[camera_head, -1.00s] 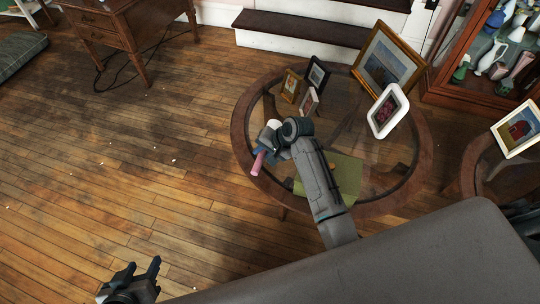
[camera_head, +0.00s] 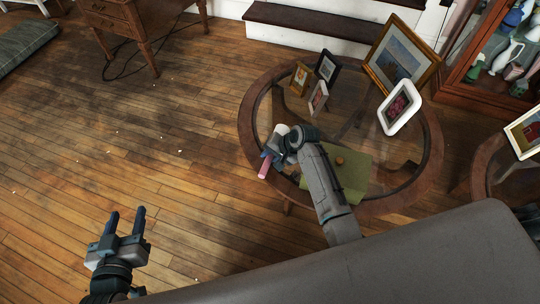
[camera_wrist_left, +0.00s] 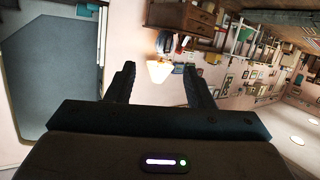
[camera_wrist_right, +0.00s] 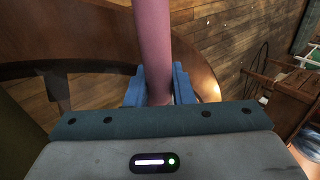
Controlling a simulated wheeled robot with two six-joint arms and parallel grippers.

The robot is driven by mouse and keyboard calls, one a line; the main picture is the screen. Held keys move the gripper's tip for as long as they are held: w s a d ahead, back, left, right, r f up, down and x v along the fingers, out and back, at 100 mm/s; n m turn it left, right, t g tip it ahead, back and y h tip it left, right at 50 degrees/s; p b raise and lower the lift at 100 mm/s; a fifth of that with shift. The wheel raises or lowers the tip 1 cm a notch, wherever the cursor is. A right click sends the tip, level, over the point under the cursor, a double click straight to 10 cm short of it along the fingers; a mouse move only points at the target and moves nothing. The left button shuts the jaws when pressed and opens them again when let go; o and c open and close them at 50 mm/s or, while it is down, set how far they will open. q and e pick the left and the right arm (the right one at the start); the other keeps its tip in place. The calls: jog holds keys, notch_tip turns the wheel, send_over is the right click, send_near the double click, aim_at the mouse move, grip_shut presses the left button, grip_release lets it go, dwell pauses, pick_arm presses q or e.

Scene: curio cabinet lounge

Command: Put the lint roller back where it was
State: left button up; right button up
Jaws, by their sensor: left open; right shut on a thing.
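The lint roller shows a pink handle (camera_head: 264,169) and a white roll (camera_head: 281,130) in the head view. My right gripper (camera_head: 270,155) is shut on it, over the left rim of the round glass-topped table (camera_head: 247,140). In the right wrist view the pink lint roller (camera_wrist_right: 153,45) stands between the closed fingers (camera_wrist_right: 155,90) and runs out of the top of the picture. I cannot tell whether it touches the table. My left gripper (camera_head: 125,222) is open and empty above the floor at lower left; its spread fingers (camera_wrist_left: 160,85) also show in the left wrist view.
On the table stand several picture frames, including a large gold one (camera_head: 402,58) and a white one (camera_head: 400,107). A green book (camera_head: 350,175) with a small brown object (camera_head: 339,161) lies at the table's front. A couch back (camera_head: 400,260) fills the foreground.

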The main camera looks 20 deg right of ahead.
jog(key=shift+f, duration=0.1)
pick_arm(q)
jog(key=shift+s+f, duration=0.1)
pick_arm(e)
jog(key=o, duration=0.9)
pick_arm(q)
jog(key=s+f+g+p, duration=0.3)
jog(key=s+f+g, duration=0.3)
jog(key=shift+s+d+g, duration=0.2)
jog(key=shift+s+g, duration=0.1)
jog(key=shift+g, duration=0.1)
pick_arm(e)
jog(key=shift+v, duration=6.1)
jog(key=shift+s+f, duration=0.1)
